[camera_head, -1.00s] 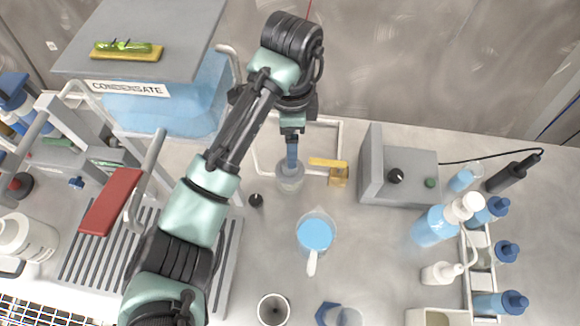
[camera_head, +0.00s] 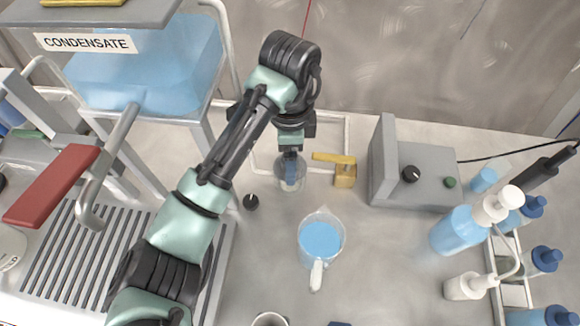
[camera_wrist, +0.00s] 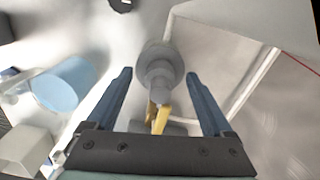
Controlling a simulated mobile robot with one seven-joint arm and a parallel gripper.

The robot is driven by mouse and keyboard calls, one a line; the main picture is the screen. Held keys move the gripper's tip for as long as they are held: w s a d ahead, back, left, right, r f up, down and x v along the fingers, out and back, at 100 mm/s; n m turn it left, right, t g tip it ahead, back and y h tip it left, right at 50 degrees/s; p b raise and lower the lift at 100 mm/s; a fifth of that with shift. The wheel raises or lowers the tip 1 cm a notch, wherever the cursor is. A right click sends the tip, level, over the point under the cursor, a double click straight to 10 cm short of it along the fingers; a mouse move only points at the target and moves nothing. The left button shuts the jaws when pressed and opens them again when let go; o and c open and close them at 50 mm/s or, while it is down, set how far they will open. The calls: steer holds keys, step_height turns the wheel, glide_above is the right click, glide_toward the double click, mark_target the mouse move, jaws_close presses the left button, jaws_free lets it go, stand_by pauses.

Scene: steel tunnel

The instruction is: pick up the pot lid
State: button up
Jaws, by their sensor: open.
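In the wrist view my gripper (camera_wrist: 158,76) is open, one finger on each side of the knob. I cannot tell whether the fingers touch the lid.
A brass valve (camera_head: 345,174) with a yellow handle stands just right of the lid. A grey control box (camera_head: 411,176) is further right. A jug of blue liquid (camera_head: 321,240) stands nearer. A small black knob (camera_head: 251,202) is to the left.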

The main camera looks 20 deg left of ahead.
steer(key=shift+f, duration=0.2)
jaws_close()
stand_by(0.3)
steer(key=shift+r, duration=0.1)
step_height(320, 180, up, 28)
steer(key=p, duration=2.7)
steer(key=shift+p, duration=0.4)
